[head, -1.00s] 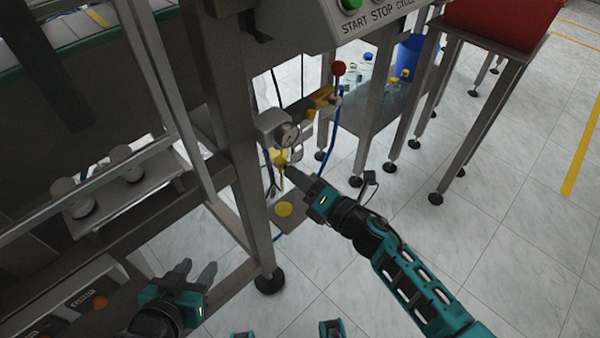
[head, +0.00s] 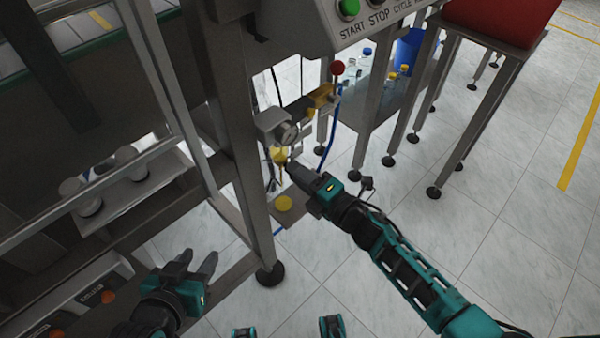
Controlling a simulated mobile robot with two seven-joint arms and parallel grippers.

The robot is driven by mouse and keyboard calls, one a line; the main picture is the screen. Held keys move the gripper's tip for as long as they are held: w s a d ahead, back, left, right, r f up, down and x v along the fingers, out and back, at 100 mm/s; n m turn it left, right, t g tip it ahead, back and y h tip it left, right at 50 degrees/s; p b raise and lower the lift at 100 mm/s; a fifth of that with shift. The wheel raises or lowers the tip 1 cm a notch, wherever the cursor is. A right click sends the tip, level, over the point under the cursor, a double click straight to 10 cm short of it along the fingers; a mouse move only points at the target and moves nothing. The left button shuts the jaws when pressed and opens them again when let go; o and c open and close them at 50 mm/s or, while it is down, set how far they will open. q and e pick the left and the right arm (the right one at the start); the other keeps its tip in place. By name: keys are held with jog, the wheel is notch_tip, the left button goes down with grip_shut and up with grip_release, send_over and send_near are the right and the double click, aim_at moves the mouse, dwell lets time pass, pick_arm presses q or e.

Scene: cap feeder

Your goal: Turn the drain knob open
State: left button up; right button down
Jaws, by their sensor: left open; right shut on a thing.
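A grey air unit with a round gauge (head: 287,134) is mounted beside the machine's steel post. Below the gauge is a yellow part (head: 279,155), and the drain knob seems to be at its underside. My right gripper (head: 289,169) reaches up to it from the lower right. Its fingers are shut at the knob, which they largely hide, so I cannot tell how far it is turned. My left gripper (head: 199,262) is open and empty at lower left, fingers apart, near the machine's lower frame.
A yellow disc (head: 284,203) lies on a small plate below the air unit. A red ball-topped handle (head: 337,68) and a blue hose (head: 331,135) are close by. The steel post (head: 243,170) stands left of my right gripper. Open tiled floor lies to the right.

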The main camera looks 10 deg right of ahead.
jog(key=c, duration=0.9)
grip_release()
pick_arm(q)
jog(key=shift+a, duration=0.1)
jog(key=shift+r+p, duration=0.8)
jog(key=shift+p, duration=0.05)
pick_arm(e)
jog(key=v, duration=1.3)
